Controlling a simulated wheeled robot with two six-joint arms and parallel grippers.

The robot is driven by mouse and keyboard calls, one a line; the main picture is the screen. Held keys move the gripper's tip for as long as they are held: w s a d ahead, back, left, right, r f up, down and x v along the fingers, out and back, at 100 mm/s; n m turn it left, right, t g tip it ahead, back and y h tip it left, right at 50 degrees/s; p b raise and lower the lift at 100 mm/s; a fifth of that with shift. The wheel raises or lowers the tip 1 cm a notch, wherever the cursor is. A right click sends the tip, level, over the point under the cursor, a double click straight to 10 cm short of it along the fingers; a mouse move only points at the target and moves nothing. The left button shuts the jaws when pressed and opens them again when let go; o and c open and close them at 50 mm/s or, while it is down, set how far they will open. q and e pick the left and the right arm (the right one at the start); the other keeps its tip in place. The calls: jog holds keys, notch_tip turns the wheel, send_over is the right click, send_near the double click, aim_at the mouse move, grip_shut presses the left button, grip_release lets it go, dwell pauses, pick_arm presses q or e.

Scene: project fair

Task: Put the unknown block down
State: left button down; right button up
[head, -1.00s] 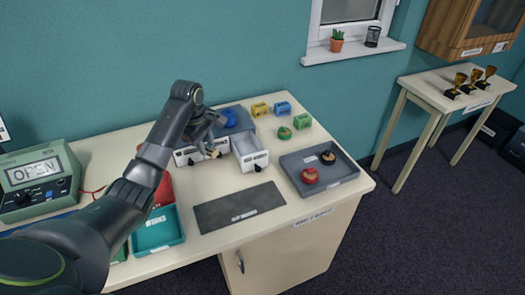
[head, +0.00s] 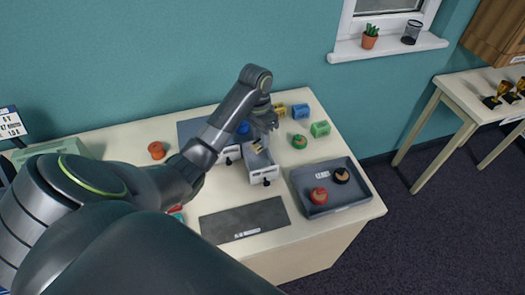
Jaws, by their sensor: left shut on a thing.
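My left gripper (head: 262,138) is over the white open box (head: 262,176) on the table. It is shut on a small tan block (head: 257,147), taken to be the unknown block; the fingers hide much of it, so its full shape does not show. The block is at or just above the box's opening; I cannot tell whether it touches the box. My right gripper is not in view.
A grey tray (head: 344,203) at the right holds a red and a black round piece. A dark labelled mat (head: 225,224) lies bare in front. Yellow (head: 279,110), blue (head: 301,111) and green (head: 320,129) blocks stand behind. A green round piece (head: 299,141) is close on the right.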

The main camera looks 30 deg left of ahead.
pick_arm(q)
jog(key=shift+s+d+f+b, duration=0.1)
jog(key=shift+s+f+b, duration=0.05)
jog(key=shift+f+b, duration=0.3)
jog(key=b, duration=0.4)
send_over(261, 167)
notch_tip(261, 167, down, 4)
jog(key=shift+f, duration=0.15)
jog(key=shift+w+f, duration=0.15)
jog(key=shift+w, duration=0.05)
notch_tip(261, 167, down, 3)
jog(key=shift+s+f+p, duration=0.1)
jog(key=shift+f+p, duration=0.05)
jog(key=shift+p, duration=0.4)
jog(key=shift+a+f, duration=0.2)
jog(key=shift+f, duration=0.25)
jog(key=shift+f, duration=0.1)
jog(key=c, duration=1.1)
grip_release()
